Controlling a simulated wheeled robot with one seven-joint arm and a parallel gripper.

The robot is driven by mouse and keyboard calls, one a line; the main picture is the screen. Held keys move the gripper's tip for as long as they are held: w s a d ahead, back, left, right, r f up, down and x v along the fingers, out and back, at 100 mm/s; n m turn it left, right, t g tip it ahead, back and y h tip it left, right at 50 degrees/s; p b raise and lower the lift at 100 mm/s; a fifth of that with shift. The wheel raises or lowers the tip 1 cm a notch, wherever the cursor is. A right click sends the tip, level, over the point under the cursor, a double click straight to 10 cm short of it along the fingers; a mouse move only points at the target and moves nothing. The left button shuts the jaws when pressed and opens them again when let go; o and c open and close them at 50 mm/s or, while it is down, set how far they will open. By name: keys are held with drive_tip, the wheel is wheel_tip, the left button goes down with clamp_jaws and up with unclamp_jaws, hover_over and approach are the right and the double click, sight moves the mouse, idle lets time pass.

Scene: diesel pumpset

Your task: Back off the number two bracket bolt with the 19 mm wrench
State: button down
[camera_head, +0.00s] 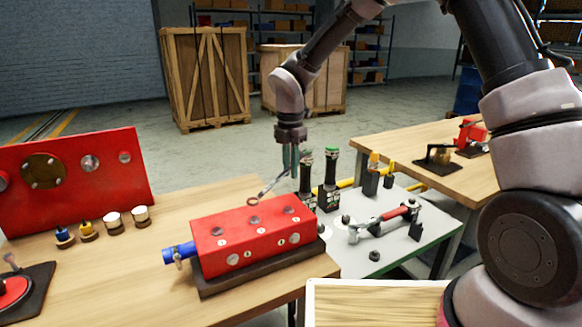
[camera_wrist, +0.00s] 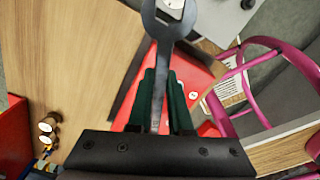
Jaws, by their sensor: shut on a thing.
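My gripper (camera_head: 291,158) hangs above the far edge of the red block, pointing down. It is shut on a steel wrench (camera_head: 272,186), which slants down to the left and ends in a ring above the block's far edge. In the wrist view the green fingers (camera_wrist: 162,92) grip the wrench shank (camera_wrist: 163,62), its head partly cut off at the top edge. The red block (camera_head: 258,228) has bolts and small number labels on its top and front. The labels are too small to read surely, so I cannot tell which bolt is number two. The wrench size is not legible.
A blue fitting (camera_head: 180,252) juts from the block's left end. Two dark holders (camera_head: 329,180) stand close behind the block. A grey board (camera_head: 378,238) with a red-handled tool (camera_head: 394,214) lies to the right. A red panel (camera_head: 75,180) and small caps (camera_head: 112,219) are at left.

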wheel_tip(320, 180, down, 4)
drive_tip(key=s+d+m, duration=0.3)
drive_tip(key=s+m, duration=0.2)
drive_tip(key=s+d+m, duration=0.2)
drive_tip(key=s, duration=0.1)
drive_tip(key=shift+d+r+m, duration=0.15)
drive_tip(key=shift+d+m, duration=0.15)
drive_tip(key=shift+m, duration=0.1)
drive_tip(key=shift+s+d+m, duration=0.25)
drive_tip(key=shift+s+m, duration=0.45)
drive_tip(key=shift+s, duration=0.15)
drive_tip(key=shift+f, duration=0.35)
drive_tip(key=shift+f, duration=0.45)
idle(0.4)
